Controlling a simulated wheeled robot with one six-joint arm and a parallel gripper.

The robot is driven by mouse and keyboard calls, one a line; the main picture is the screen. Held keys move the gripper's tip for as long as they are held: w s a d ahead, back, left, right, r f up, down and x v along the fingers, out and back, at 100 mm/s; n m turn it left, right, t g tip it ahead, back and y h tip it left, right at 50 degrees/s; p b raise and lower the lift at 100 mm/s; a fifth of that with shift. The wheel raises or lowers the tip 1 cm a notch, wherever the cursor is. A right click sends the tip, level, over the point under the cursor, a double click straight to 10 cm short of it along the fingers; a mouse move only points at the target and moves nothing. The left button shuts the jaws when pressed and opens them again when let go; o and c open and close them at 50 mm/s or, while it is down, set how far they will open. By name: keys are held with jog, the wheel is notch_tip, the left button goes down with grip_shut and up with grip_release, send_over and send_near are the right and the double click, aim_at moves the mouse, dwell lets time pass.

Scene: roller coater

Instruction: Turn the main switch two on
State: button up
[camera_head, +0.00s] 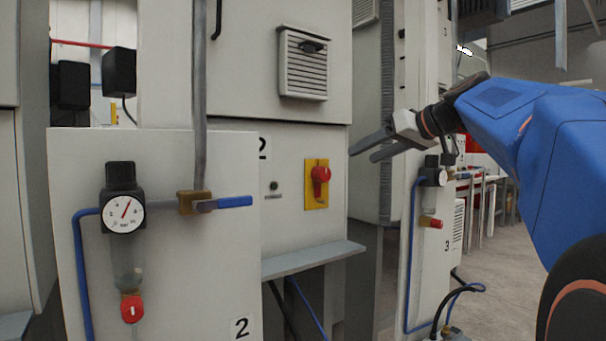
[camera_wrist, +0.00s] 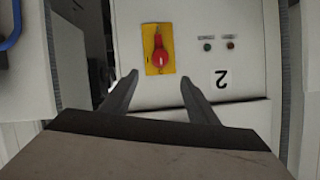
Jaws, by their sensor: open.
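The main switch two is a red rotary knob (camera_head: 321,175) on a yellow plate (camera_head: 316,198). It is on the light grey cabinet front marked 2, in the middle of the head view. In the wrist view the red knob (camera_wrist: 160,57) shows upside down, above and between the fingertips. My gripper (camera_head: 364,153) is open and empty, to the right of the switch in the head view and apart from it. Both fingers also show in the wrist view (camera_wrist: 158,76), pointing toward the panel. I cannot tell the knob's exact setting.
A front panel with a pressure gauge (camera_head: 125,212) and a blue-handled valve (camera_head: 234,202) stands left. A grey ledge (camera_head: 312,261) juts out below the switch. A vented cabinet door (camera_head: 304,65) is above. A similar panel marked 3 (camera_head: 447,270) is at right.

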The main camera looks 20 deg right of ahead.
aim_at(326, 173)
jog(key=x, duration=1.6)
jog(key=shift+s+a, duration=0.1)
jog(key=c, duration=1)
jog(key=shift+c, duration=0.2)
